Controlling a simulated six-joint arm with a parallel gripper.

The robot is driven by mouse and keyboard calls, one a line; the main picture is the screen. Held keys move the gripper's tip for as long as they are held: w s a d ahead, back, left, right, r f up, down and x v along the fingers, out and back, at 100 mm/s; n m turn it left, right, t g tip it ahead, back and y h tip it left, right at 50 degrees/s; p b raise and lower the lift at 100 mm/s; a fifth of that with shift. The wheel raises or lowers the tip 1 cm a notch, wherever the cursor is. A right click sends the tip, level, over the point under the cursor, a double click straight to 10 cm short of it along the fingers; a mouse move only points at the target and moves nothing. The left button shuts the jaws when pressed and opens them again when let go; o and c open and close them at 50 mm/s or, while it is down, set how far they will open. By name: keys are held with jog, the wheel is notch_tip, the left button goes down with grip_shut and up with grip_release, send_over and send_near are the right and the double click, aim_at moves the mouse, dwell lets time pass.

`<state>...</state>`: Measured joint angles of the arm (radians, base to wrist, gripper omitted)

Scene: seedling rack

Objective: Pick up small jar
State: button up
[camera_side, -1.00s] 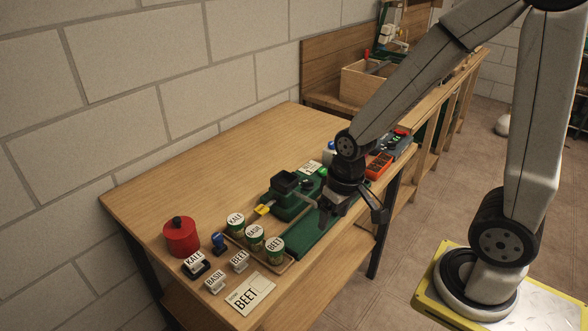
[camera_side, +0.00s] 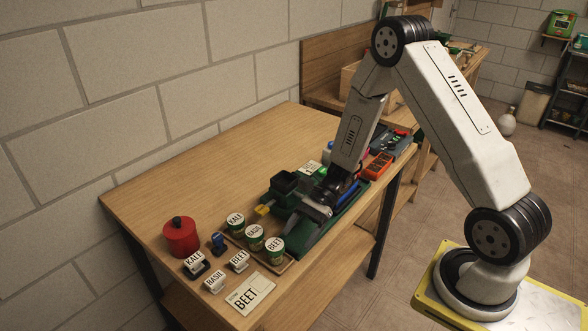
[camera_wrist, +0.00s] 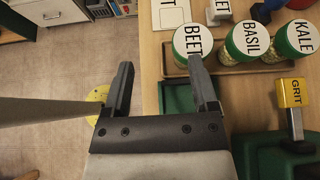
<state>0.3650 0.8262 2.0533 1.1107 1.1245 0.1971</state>
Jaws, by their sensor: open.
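Three small jars with white lids and green rims stand in a row on a wooden tray (camera_side: 288,266): KALE (camera_side: 235,220), BASIL (camera_side: 254,236) and BEET (camera_side: 274,250). The wrist view shows the BEET jar (camera_wrist: 193,45) nearest the fingers, then BASIL (camera_wrist: 247,42) and KALE (camera_wrist: 297,40) to its right. My gripper (camera_side: 308,218) is low over the green mat, to the right of the jars. In the wrist view my gripper (camera_wrist: 161,80) is open and empty. Its right finger reaches just below the BEET jar in the picture; its left finger lies over the floor.
A BEET card (camera_side: 249,294), small label stands (camera_side: 214,282) and a red pot (camera_side: 181,237) are near the jars. A green mat (camera_side: 298,240), a dark green bin (camera_side: 284,190) and a yellow GRIT tag (camera_wrist: 292,92) are close to my gripper. The back left tabletop is clear.

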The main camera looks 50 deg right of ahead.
aim_at(270, 247)
jog(key=w+m+t, duration=0.1)
jog(key=w+d+f+m+t+y, duration=0.1)
jog(key=shift+w+m+y, duration=0.25)
jog(key=shift+m+y, duration=0.05)
jog(key=shift+x, duration=3.9)
jog(key=shift+w, duration=0.15)
jog(key=c, duration=1)
jog(key=shift+r, duration=1.2)
jog(key=s+r, duration=0.3)
jog(key=s, duration=0.1)
jog(key=s+d+r, duration=0.1)
jog(key=s+r, duration=0.3)
jog(key=s, duration=0.1)
jog(key=s+d+r, duration=0.1)
jog(key=s+r, duration=0.2)
jog(key=s, duration=0.2)
jog(key=shift+d+r, duration=0.15)
jog(key=shift+r, duration=0.1)
